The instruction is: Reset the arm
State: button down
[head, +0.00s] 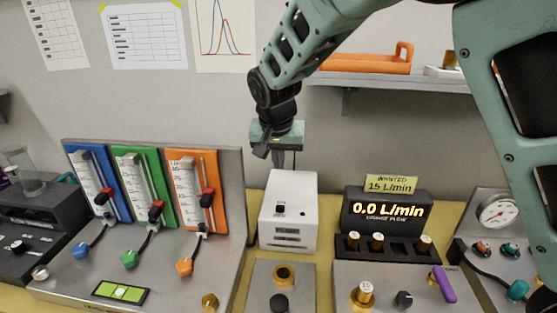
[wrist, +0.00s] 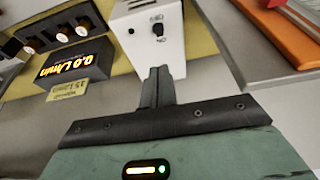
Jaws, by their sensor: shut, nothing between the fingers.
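My gripper (head: 286,159) points down at the end of my green arm, above and behind the white box (head: 289,212) in the head view. Its fingers are together with nothing between them. In the wrist view the shut fingers (wrist: 158,82) stick out from the dark gripper body, just beside the white box (wrist: 150,35) in that picture. The fingers look apart from the box, though the exact gap is hard to tell.
A black display (head: 385,215) reading 0.0 L/min stands right of the white box. A panel with blue, green and orange flow meters (head: 190,190) stands left. A wall shelf (head: 390,80) holds an orange tray (head: 365,64). Gauge panel (head: 498,212) is far right.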

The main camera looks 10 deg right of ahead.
jog(key=s+n+g+y, duration=0.1)
jog(key=s+n, duration=0.5)
jog(key=s, duration=1.1)
jog(key=s+f+n+g+y, duration=0.1)
jog(key=s+n, duration=0.4)
jog(key=s, duration=1.2)
jog(key=shift+s+n+g, duration=0.2)
jog(key=shift+n+g, duration=0.2)
jog(key=shift+g, duration=0.5)
jog(key=shift+a, duration=0.1)
